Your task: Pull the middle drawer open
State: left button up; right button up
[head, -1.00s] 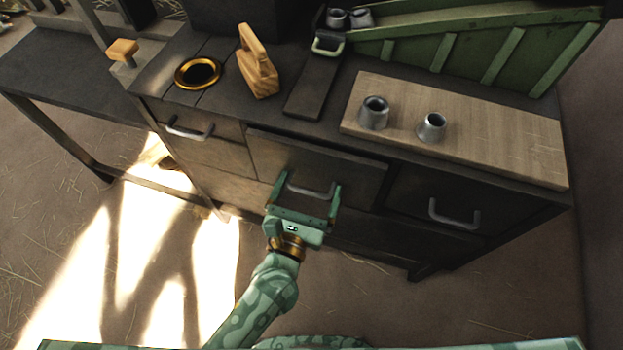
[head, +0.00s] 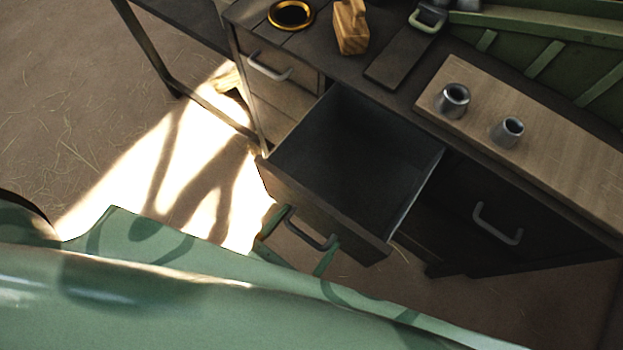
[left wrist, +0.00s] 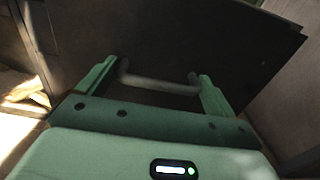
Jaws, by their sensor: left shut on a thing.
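The middle drawer (head: 345,170) stands pulled well out of the dark workbench, and its inside looks empty. Its grey bar handle (head: 312,239) is on the front panel; the handle also shows in the left wrist view (left wrist: 160,86). My left gripper (head: 304,236) is at this handle, with one green finger at each end of the bar, shut on it. The fingers also show in the left wrist view (left wrist: 157,80). A large green part of my body hides the rest of the left arm in the head view. My right gripper is not in view.

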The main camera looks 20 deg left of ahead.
pick_arm(q)
jog(key=o, duration=1.1)
jog(key=v, duration=1.2)
jog(key=shift+b, duration=0.35)
